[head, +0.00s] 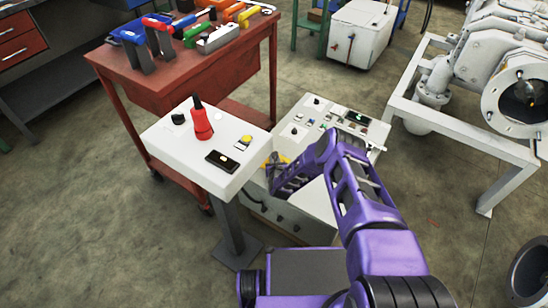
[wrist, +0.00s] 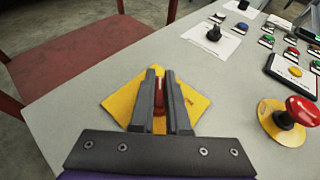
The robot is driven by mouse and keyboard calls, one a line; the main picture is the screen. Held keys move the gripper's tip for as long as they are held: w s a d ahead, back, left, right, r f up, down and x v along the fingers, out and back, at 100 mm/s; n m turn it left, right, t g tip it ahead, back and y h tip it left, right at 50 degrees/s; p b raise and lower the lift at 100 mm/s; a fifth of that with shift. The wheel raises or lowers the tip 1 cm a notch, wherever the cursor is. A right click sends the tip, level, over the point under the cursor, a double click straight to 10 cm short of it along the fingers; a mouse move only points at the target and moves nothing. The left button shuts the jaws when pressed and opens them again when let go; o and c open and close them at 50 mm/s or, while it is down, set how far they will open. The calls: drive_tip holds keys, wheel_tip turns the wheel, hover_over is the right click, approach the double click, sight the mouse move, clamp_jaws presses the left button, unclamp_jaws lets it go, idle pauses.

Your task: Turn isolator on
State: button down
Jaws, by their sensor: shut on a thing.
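The isolator has a yellow diamond-shaped plate (wrist: 192,103) on the light grey control panel (wrist: 90,90). Its red handle (wrist: 160,96) stands between my two dark fingers. My gripper (wrist: 162,80) is shut on this red handle, with the fingers on its left and right sides. Much of the handle and the lower part of the plate are hidden by the gripper. In the head view, a bit of yellow shows at my gripper (head: 277,162), at the left end of the panel; the handle cannot be made out there.
A red mushroom button (wrist: 302,110) on a yellow disc stands right of the isolator. A black knob (wrist: 213,33) and several coloured buttons lie farther back. In the head view, a white pedestal box (head: 180,150) stands close left, and a red tool table (head: 190,70) behind.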

drive_tip(key=shift+s+d+f+m+g+h, duration=0.1)
drive_tip(key=shift+m+g+h, duration=0.3)
drive_tip(key=shift+m+h, duration=1.3)
drive_tip(key=shift+s+d+f+m+g+h, duration=0.1)
drive_tip(key=shift+m+g+h, duration=0.3)
drive_tip(key=shift+m+h, duration=1.3)
drive_tip(key=shift+h, duration=0.3)
drive_tip(key=c, duration=0.9)
unclamp_jaws()
drive_tip(key=shift+r, duration=0.1)
drive_tip(key=shift+w, duration=0.1)
